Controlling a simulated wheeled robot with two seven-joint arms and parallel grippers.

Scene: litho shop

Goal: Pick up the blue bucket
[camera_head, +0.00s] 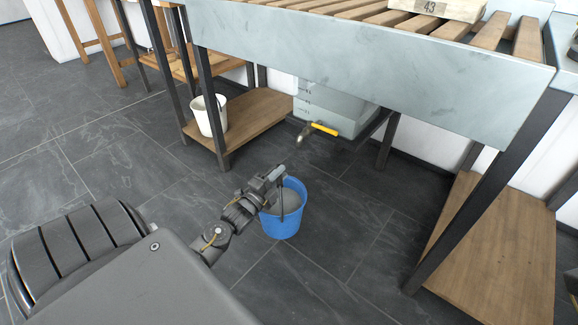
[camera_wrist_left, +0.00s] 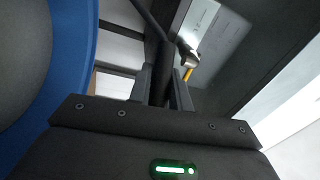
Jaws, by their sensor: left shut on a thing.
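The blue bucket (camera_head: 283,224) is upright below the sink-like metal trough, with a greyish inside and a dark handle (camera_head: 282,206). I cannot tell whether its base touches the floor. My left gripper (camera_head: 276,178) is over the bucket's rim, shut on the raised handle. In the left wrist view the dark handle (camera_wrist_left: 161,70) runs between the fingers, and the blue bucket wall (camera_wrist_left: 76,62) fills the left side. The gripper hides part of the bucket's far left rim. My right gripper is not in view.
A grey tank with a yellow-handled tap (camera_head: 325,129) hangs beyond the bucket. A white bucket (camera_head: 208,115) stands on a low wooden shelf (camera_head: 250,122). The metal trough (camera_head: 380,58) with wooden slats overhangs the area. Dark table legs stand at both sides; open tiled floor (camera_head: 330,270) lies in front.

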